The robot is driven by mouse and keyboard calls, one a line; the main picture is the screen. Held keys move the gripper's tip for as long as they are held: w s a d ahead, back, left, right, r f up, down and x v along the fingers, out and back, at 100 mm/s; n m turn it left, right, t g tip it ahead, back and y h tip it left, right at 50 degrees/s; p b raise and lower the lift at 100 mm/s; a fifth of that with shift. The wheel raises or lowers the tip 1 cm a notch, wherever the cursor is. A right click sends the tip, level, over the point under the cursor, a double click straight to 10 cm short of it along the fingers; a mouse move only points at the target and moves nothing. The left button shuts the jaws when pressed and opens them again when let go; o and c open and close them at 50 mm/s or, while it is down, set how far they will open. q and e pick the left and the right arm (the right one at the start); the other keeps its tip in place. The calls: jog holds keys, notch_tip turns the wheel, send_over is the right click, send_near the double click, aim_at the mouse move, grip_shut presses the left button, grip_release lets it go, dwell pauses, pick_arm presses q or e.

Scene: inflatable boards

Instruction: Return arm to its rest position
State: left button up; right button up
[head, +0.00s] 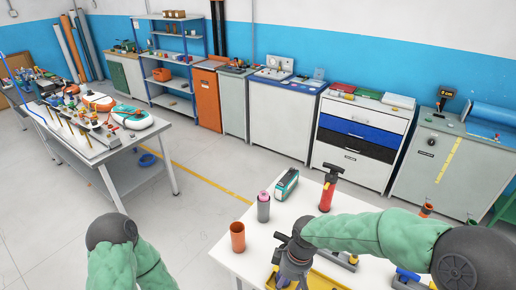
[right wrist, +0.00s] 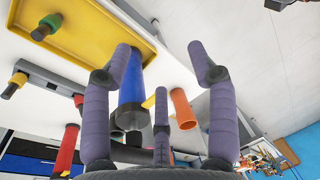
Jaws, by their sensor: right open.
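My right arm in its green sleeve reaches in from the right in the head view. Its gripper (head: 290,270) points down over the near part of the white table (head: 225,245), by the yellow tray (head: 325,282). In the right wrist view the purple fingers of this gripper (right wrist: 160,62) are spread open with nothing held. A blue cylinder (right wrist: 132,82) shows behind the left finger, against the yellow tray (right wrist: 85,45). My left arm shows at the bottom left of the head view only as a dark joint and green sleeve; its gripper is out of frame.
On the white table stand an orange cup (head: 237,237), a grey bottle with pink cap (head: 263,208), a teal-and-white box (head: 287,184) and a red pump (head: 328,188). A workbench (head: 95,150) with inflatable boards stands left. Cabinets line the back wall. Floor between is clear.

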jog(key=s+f+m+b, duration=0.3)
jog(key=f, duration=0.9)
jog(key=s+d+f+m+y+b, duration=0.1)
jog(key=s+f+m+b, duration=0.3)
jog(key=f, duration=0.8)
jog(key=s+f+m+t+y+b, duration=0.1)
jog(key=s+f+m+b, duration=0.2)
jog(key=f, duration=0.8)
jog(key=shift+s+d+f+m+b, duration=0.15)
jog(key=shift+s+f+m+b, duration=0.15)
jog(key=shift+s+f+b, duration=0.15)
